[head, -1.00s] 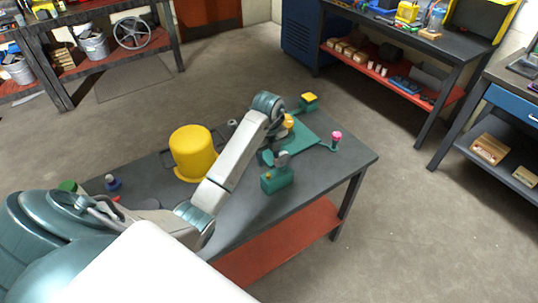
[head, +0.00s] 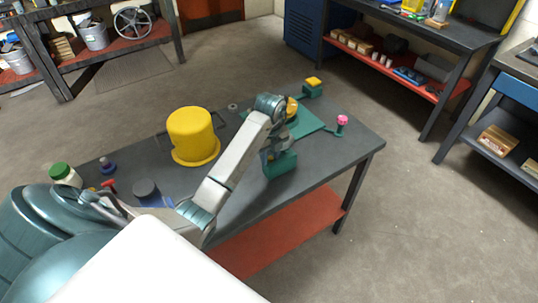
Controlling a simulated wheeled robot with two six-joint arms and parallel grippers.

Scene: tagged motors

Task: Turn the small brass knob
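A green box (head: 284,167) stands near the front edge of the grey workbench (head: 318,160). My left gripper (head: 271,156) points down at its left side; I cannot tell whether they touch. The finger opening is too small and covered to read. A small brass-coloured spot seen earlier on the box is hidden behind the gripper now. A larger yellow-brass round piece (head: 292,107) sits on a green plate (head: 309,122) behind my arm's elbow and is partly covered. My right gripper is out of view.
A pink knob (head: 342,120) and a yellow-topped green block (head: 313,86) stand at the bench's right and far edges. A large yellow cylinder (head: 193,135) stands left of my arm. A green-lidded jar (head: 63,174) and a dark cylinder (head: 146,191) are nearer left.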

